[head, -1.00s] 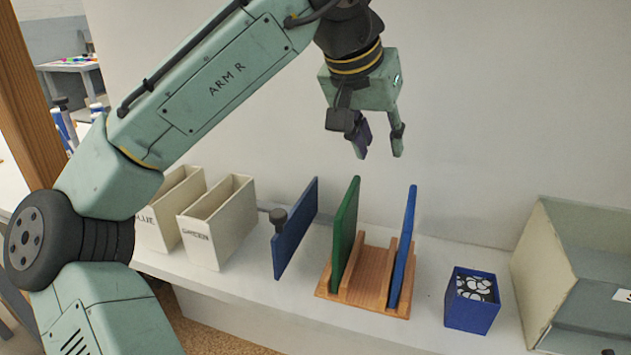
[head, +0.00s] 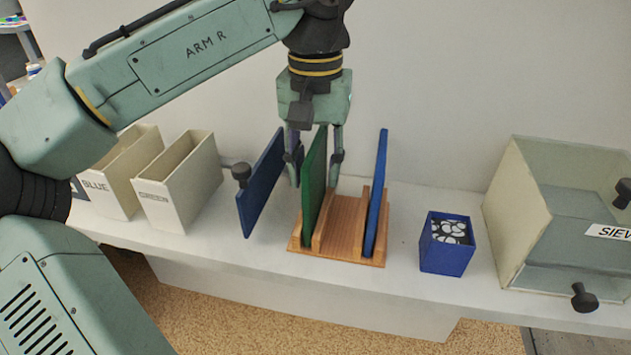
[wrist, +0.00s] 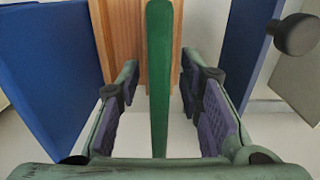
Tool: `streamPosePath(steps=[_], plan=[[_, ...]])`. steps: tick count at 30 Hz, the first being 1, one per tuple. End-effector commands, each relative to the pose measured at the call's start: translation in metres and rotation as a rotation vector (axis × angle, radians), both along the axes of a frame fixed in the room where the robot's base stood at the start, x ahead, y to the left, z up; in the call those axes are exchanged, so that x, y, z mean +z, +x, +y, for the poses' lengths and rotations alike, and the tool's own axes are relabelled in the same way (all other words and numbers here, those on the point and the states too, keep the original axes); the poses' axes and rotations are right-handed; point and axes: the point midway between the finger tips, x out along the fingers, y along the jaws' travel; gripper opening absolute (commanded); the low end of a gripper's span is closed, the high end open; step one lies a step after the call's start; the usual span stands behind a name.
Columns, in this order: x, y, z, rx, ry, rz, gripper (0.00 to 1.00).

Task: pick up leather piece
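A thin green leather piece (head: 312,185) stands upright in the left slot of a wooden rack (head: 345,222), and a blue leather piece (head: 375,205) stands in the right slot. The task does not say which colour is meant. My gripper (head: 316,172) points down over the green piece, with one finger on each side of it. In the wrist view the green piece (wrist: 160,85) runs between the open purple-padded fingers, with a gap on both sides.
A dark blue panel with a black knob (head: 262,182) stands close left of the rack. Two cream bins, labelled BLUE (head: 125,190) and another (head: 180,190), stand farther left. A blue box (head: 446,255) and a large SIEVE bin (head: 510,215) stand right.

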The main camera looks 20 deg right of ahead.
Motion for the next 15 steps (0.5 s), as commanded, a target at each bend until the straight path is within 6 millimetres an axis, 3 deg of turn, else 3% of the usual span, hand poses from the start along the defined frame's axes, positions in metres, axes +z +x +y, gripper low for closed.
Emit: streamPosePath(steps=[6, 13, 15], plan=[[-0.024, -0.001, 0.0, -0.001, 0.001, 0.0, 0.33], [-0.025, 0.0, -0.001, -0.001, 0.0, 0.0, 0.33], [-0.025, 0.0, -0.001, -0.001, 0.0, 0.0, 0.29]])
